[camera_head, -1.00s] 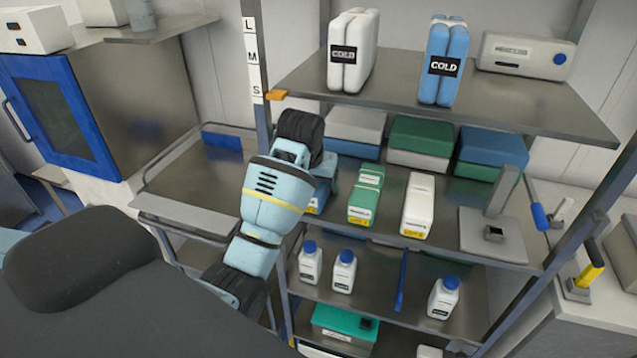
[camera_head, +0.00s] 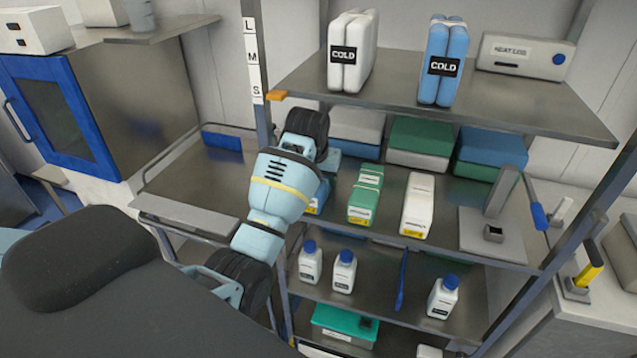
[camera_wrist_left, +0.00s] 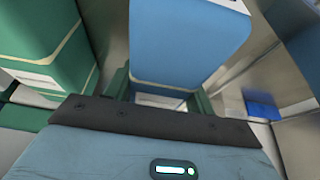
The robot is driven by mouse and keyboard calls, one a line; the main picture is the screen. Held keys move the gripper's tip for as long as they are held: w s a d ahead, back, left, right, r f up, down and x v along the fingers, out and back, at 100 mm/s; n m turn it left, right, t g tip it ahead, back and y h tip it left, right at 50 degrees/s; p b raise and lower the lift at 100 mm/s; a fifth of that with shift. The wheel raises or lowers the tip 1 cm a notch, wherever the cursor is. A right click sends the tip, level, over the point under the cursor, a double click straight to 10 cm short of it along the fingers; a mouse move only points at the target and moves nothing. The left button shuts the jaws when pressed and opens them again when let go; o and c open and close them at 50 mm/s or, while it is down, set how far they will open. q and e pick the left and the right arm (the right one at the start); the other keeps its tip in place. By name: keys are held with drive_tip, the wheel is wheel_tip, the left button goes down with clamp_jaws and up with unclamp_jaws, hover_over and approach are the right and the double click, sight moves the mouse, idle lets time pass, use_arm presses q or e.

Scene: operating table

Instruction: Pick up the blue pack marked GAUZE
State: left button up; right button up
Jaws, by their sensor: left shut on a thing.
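A blue pack (camera_wrist_left: 185,45) fills the upper middle of the left wrist view, between the two fingers of my left gripper (camera_wrist_left: 162,92). The gripper is shut on it. No GAUZE lettering is readable on it; only a bit of white shows at its top edge. In the head view my left arm covers most of the pack and the gripper's fingers. A small blue and yellow piece (camera_head: 313,206) shows beside the arm at the middle shelf, probably the pack's lower front. My right gripper is not in view.
A green pack (camera_head: 365,196) and a white pack (camera_head: 418,205) stand to the right on the same shelf. Larger boxes (camera_head: 420,143) are behind. The upper shelf (camera_head: 500,102) hangs above, and a rack post (camera_head: 258,70) stands at the left. White bottles (camera_head: 344,272) stand below.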

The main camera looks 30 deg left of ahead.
use_arm(q)
drive_tip(key=shift+c, duration=1)
drive_tip(key=shift+r, duration=0.15)
drive_tip(key=shift+r, duration=0.6)
drive_tip(key=s, duration=0.3)
drive_tip(key=s+d, duration=0.1)
drive_tip(key=s, duration=0.3)
drive_tip(key=s+d, duration=0.1)
drive_tip(key=s, duration=0.2)
drive_tip(key=shift+s+d, duration=0.15)
drive_tip(key=shift+s+r, duration=0.2)
drive_tip(key=shift+r, duration=0.1)
drive_tip(key=s+d, duration=0.2)
drive_tip(key=s, duration=0.5)
drive_tip(key=shift+f, duration=0.3)
